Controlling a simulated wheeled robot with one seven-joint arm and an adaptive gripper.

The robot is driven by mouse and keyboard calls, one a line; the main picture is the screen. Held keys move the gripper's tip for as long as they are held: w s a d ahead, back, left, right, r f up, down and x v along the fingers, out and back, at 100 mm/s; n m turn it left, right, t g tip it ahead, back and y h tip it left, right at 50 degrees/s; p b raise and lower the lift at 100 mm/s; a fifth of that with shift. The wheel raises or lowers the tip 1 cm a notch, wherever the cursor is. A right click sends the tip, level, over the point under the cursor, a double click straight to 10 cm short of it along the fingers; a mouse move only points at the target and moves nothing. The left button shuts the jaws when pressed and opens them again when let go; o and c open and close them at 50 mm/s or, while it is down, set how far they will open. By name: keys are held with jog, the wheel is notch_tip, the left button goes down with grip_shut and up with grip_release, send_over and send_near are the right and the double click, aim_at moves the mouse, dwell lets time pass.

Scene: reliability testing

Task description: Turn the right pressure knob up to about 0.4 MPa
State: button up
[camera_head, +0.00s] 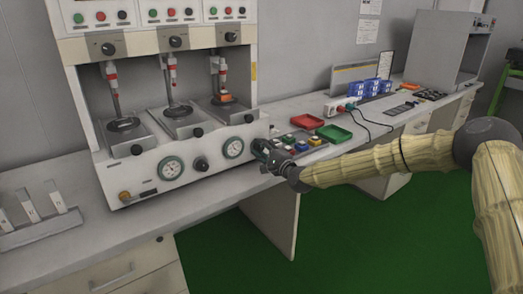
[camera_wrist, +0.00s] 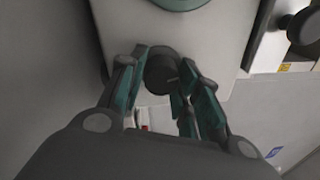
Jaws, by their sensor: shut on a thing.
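The right pressure knob shows in the wrist view as a dark round knob (camera_wrist: 161,70) on the pale front panel. My gripper (camera_wrist: 160,82) has its green-edged fingers on both sides of this knob and is shut on it. In the head view my gripper (camera_head: 263,150) is at the right end of the machine's front panel and hides the knob. The right pressure gauge (camera_head: 233,148), white with a green rim, is just left of my gripper. Its needle is too small to read. Only the gauge's green rim (camera_wrist: 182,3) shows at the wrist view's top edge.
The left gauge (camera_head: 171,168) and a black middle knob (camera_head: 201,164) are further left on the panel. Red (camera_head: 307,121) and green (camera_head: 334,133) trays and a block of coloured buttons (camera_head: 300,143) lie on the bench right of the machine.

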jog(key=o, duration=1)
jog(key=shift+d, duration=0.1)
jog(key=shift+o, duration=0.2)
jog(key=v, duration=1.2)
